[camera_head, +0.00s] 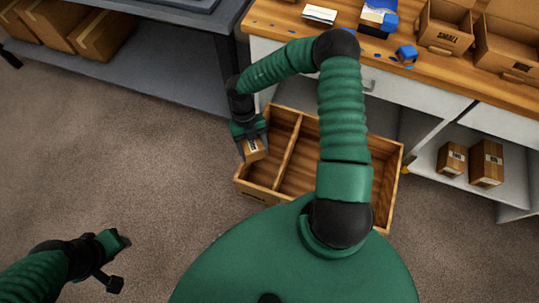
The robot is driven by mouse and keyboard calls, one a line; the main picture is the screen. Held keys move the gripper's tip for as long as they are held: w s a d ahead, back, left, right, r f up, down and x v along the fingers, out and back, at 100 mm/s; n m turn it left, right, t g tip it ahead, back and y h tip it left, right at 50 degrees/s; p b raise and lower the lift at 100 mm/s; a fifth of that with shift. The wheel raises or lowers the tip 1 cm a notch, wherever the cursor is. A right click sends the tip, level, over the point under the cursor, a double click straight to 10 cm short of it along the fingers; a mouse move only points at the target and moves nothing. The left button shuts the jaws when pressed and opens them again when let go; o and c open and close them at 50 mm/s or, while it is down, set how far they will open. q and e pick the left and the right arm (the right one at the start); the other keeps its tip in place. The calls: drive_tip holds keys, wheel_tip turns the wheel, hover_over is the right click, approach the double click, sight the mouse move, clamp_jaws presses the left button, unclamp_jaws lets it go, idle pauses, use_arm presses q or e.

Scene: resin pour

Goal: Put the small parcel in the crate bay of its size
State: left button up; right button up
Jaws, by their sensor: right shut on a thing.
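The small parcel (254,151) is a brown cardboard box with a pale label. My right gripper (252,140) is shut on it and holds it over the left end of the wooden crate (262,189). The crate stands on the floor, and a divider (288,150) parts a narrow left bay (283,125) from a wider bay (303,165). My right arm hides much of the wider bay. I cannot tell how far the parcel is above the left bay's floor. My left gripper (119,262) is at the lower left over the bare floor, with its jaws apart and empty.
A wooden workbench (280,22) with a box marked SMALL (445,28) and blue items stands behind the crate. Two parcels (486,163) sit on its lower right shelf. A grey table (190,30) with brown boxes (103,35) beneath is at the upper left. The left floor is clear.

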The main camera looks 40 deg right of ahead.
drive_tip(key=s+f+m+b, duration=0.1)
drive_tip(key=f+m+b, duration=0.1)
drive_tip(key=f, duration=0.4)
drive_tip(key=s+f+m+t+y+b, duration=0.1)
drive_tip(key=f+m+b, duration=0.2)
drive_tip(key=f, duration=0.4)
drive_tip(key=s+f+m+t+y+b, duration=0.1)
drive_tip(key=f+m+b, duration=0.2)
drive_tip(key=f, duration=0.4)
drive_tip(key=shift+s+a, duration=0.25)
drive_tip(key=shift+a, duration=0.1)
drive_tip(key=shift+r, duration=0.1)
drive_tip(key=shift+c, duration=0.9)
drive_tip(key=o, duration=1.6)
drive_tip(key=shift+c, duration=0.2)
drive_tip(key=p+v, duration=0.5)
drive_tip(key=v, duration=0.7)
